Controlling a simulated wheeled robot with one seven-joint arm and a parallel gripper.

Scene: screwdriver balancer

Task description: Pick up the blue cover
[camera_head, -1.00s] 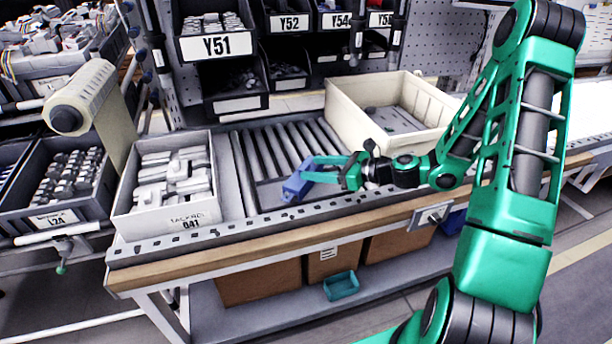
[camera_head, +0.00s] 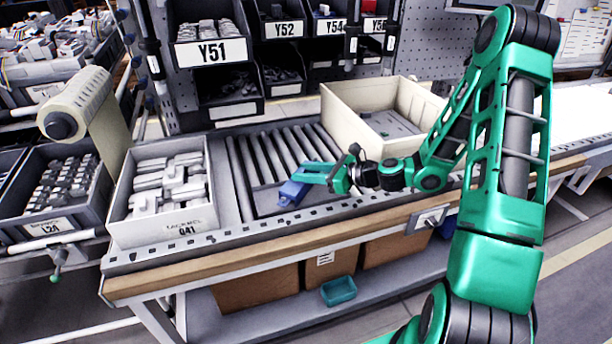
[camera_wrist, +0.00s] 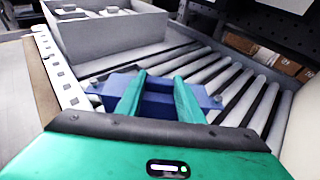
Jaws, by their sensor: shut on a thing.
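The blue cover (camera_head: 292,192) is at the front of the roller conveyor, right of the grey bin marked 041. My green gripper (camera_head: 312,173) reaches to it from the right. In the wrist view, the blue cover (camera_wrist: 155,100) lies between and beneath the two green fingers (camera_wrist: 160,97), with its ends sticking out on both sides. The fingers are shut on it. I cannot tell whether the cover touches the surface under it. The fingers hide part of its middle.
The grey bin (camera_head: 162,215) with white parts stands left of the conveyor rollers (camera_head: 262,160). A cream crate (camera_head: 345,125) stands behind my gripper at the right. Shelf bins marked Y51 (camera_head: 212,50) and Y52 are at the back. A perforated rail runs along the front edge.

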